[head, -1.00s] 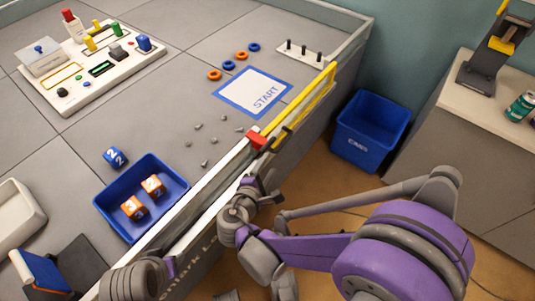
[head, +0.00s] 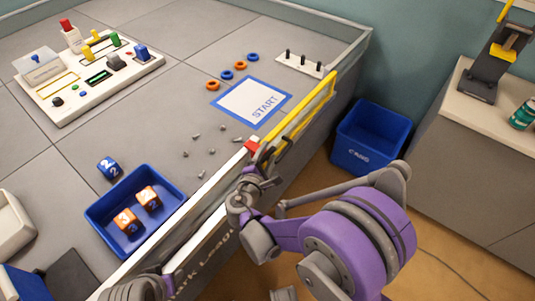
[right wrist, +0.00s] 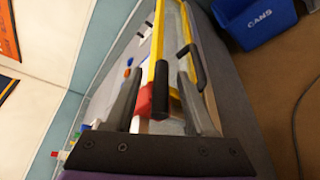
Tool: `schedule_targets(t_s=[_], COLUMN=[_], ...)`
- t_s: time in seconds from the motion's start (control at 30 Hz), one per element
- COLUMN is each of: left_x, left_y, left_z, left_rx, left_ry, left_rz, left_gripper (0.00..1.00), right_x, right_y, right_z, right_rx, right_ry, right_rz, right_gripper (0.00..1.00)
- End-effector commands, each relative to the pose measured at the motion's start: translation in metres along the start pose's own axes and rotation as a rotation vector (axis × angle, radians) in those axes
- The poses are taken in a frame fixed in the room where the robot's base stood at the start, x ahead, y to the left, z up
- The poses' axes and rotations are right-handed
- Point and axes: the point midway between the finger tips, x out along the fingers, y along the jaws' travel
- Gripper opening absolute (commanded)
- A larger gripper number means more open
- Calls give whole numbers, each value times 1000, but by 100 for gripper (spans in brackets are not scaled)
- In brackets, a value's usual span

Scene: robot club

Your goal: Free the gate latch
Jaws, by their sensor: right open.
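The yellow-framed gate (head: 312,107) stands along the right edge of the field table. Its red latch (head: 251,146) sits at the near end of the gate, on the table's rim. My right gripper (head: 262,158) is at this end of the gate, close to the latch. In the right wrist view the open fingers of my right gripper (right wrist: 163,85) lie on either side of the red latch (right wrist: 145,101) and a black grip (right wrist: 162,92). Contact cannot be told. A second black handle (right wrist: 195,62) shows on the gate's outer side.
A blue tray (head: 96,214) with two orange dice, a blue die (head: 109,167) and several loose screws (head: 211,152) are on the table. A START mat (head: 252,100) lies inside the gate. A blue CANS bin (head: 370,135) stands on the floor to the right.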

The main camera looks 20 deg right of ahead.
Motion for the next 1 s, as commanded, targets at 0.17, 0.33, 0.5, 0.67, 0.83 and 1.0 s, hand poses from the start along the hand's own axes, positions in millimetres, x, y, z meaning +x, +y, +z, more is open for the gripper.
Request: schedule_targets(t_s=[0.17, 0.33, 0.5, 0.67, 0.83, 1.0], left_x=[0, 0, 0, 0, 0, 0], left_y=[0, 0, 0, 0, 0, 0], left_z=[0, 0, 0, 0, 0, 0], left_rx=[0, 0, 0, 0, 0, 0], left_ry=[0, 0, 0, 0, 0, 0], left_rz=[0, 0, 0, 0, 0, 0], left_gripper=[50, 50, 50, 50, 50, 50], right_x=[2, 1, 1, 1, 1, 1], right_y=[0, 0, 0, -1, -2, -2], right_z=[0, 0, 0, 0, 0, 0], right_rx=[0, 0, 1, 2, 3, 2], right_ry=[0, 0, 0, 1, 1, 1], right_rz=[0, 0, -1, -3, -5, -5], right_gripper=[55, 43, 12, 0, 0, 0])
